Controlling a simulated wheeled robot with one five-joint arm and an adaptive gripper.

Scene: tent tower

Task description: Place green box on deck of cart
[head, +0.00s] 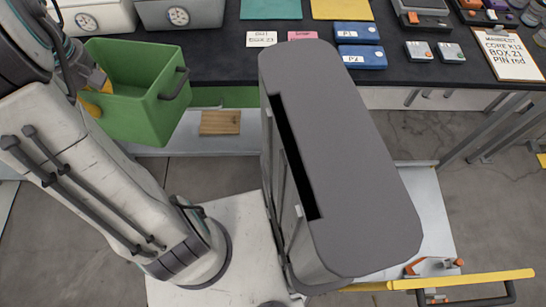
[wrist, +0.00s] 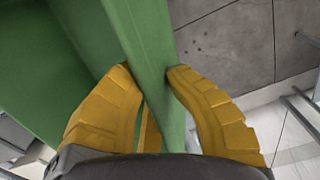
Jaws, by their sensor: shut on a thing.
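The green box (head: 172,98) is an open-topped bin with dark handles, held in the air at the left in the head view, in front of the workbench. My gripper (head: 97,98) is shut on its left side. In the wrist view, the yellow fingers of my gripper (wrist: 155,78) stand on either side of a green wall of the box (wrist: 150,40). The cart deck (head: 432,212) is a pale flat surface at the right, with a yellow handle (head: 475,279) at its near end. My grey body hides part of the deck. The box is well apart from the deck.
A wooden block (head: 220,122) lies on a low shelf. An orange clamp-like part (head: 435,266) is near the cart handle.

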